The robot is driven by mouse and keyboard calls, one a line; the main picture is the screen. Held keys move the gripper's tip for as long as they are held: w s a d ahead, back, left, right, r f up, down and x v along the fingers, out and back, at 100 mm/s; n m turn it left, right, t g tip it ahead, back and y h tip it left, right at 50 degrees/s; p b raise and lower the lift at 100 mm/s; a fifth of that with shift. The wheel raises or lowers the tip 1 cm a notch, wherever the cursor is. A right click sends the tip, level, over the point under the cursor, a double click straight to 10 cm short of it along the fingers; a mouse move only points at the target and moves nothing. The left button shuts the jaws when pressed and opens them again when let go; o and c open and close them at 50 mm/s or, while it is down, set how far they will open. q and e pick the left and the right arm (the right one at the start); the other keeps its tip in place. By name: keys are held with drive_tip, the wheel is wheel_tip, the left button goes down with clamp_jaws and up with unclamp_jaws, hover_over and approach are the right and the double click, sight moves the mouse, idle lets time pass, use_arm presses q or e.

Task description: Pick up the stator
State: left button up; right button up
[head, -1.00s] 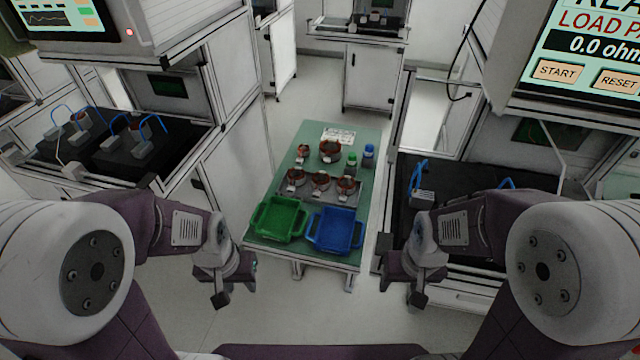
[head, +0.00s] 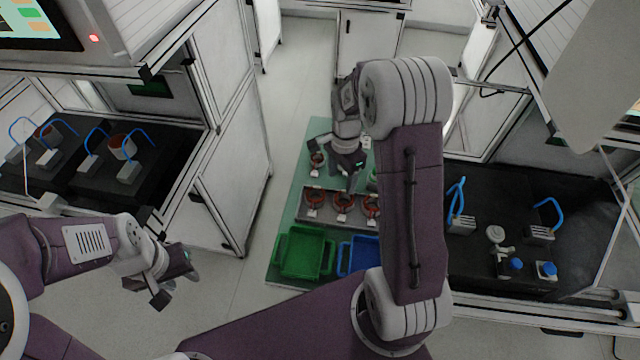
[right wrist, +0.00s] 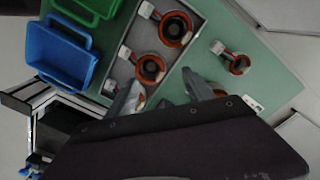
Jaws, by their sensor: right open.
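Several copper-wound stators are on the green table. Three sit in a row in the grey tray (head: 328,217): a left one (head: 314,197), a middle one (head: 343,201) and a right one (head: 372,204). Another stator (head: 317,162) lies behind the tray; it also shows in the right wrist view (right wrist: 238,62). My right gripper (head: 335,165) is open above the table, behind the tray row. In the right wrist view its fingers (right wrist: 163,88) are apart, with a tray stator partly hidden by one finger. My left gripper (head: 174,286) hangs left of the table, away from the stators.
A green bin (head: 305,252) and a blue bin (head: 354,257) stand at the table's near edge. My right arm hides the table's right side. Test benches with black tops (head: 500,210) flank the table, and the floor between is free.

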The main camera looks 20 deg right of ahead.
sight(343, 200)
drive_tip(key=s, duration=0.2)
drive_tip(key=s+d, duration=0.1)
drive_tip(key=shift+s+f, duration=0.1)
drive_tip(key=shift+f, duration=0.25)
drive_tip(key=shift+s+a+f, duration=0.15)
drive_tip(key=shift+f, duration=0.45)
drive_tip(key=shift+w+a+f, duration=0.2)
drive_tip(key=shift+w+f, duration=0.3)
drive_tip(key=shift+f, duration=0.1)
drive_tip(key=shift+w+a+f, duration=0.15)
drive_tip(key=shift+w+f, duration=0.3)
drive_tip(key=shift+f, duration=0.1)
drive_tip(key=f, duration=0.2)
drive_tip(key=s+f, duration=0.1)
drive_tip(key=shift+f, duration=0.35)
drive_tip(key=shift+w+f, duration=0.3)
drive_tip(key=shift+w, duration=0.05)
drive_tip(key=shift+s+r, duration=0.1)
drive_tip(key=shift+s, duration=0.05)
clamp_jaws()
use_arm(q)
drive_tip(key=shift+s+d+r, duration=0.2)
drive_tip(key=shift+s+r, duration=0.4)
drive_tip(key=shift+s, duration=0.3)
use_arm(e)
drive_tip(key=shift+r, duration=0.1)
